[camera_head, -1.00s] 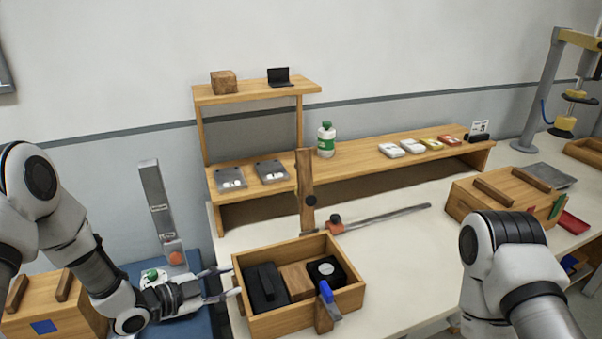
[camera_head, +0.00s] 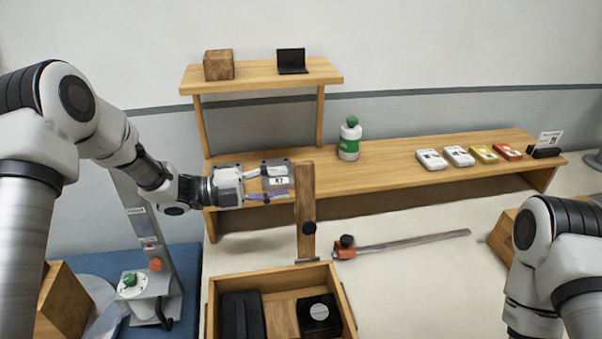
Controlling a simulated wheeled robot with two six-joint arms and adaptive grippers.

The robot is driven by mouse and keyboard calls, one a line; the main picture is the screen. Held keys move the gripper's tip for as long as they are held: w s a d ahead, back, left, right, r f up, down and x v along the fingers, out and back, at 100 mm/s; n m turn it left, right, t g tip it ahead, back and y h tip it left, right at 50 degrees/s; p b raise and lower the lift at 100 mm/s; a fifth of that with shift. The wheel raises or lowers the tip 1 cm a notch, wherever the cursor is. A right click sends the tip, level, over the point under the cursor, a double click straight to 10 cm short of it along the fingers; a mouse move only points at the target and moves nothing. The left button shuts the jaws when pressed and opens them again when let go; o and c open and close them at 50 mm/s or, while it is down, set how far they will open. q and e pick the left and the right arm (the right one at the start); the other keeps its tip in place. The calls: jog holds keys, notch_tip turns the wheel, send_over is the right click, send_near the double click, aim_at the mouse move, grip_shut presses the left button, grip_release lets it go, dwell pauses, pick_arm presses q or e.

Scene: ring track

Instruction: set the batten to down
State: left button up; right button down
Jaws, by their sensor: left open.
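The wooden box (camera_head: 213,300) holds a black case and a black device. A long metal bar with an orange clamp (camera_head: 345,247) lies right of the batten. A shelf (camera_head: 400,180) with a green-capped bottle (camera_head: 349,139) and several small packs stands behind. A grey case (camera_head: 277,172) shows behind my left fingers.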

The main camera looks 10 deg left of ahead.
aim_at(299, 181)
pick_arm(q)
jog(key=x, duration=0.3)
jog(key=p+x, duration=0.1)
jog(key=x, duration=0.1)
jog(key=shift+w+d+f, duration=0.15)
jog(key=shift+w+f, duration=0.1)
jog(key=shift+w, duration=0.2)
jog(key=shift+s+a, duration=0.25)
jog(key=shift+r, duration=0.1)
grip_shut()
pick_arm(e)
jog(key=shift+w+d+r, duration=0.1)
jog(key=shift+w+r, duration=0.1)
jog(key=shift+r, duration=0.35)
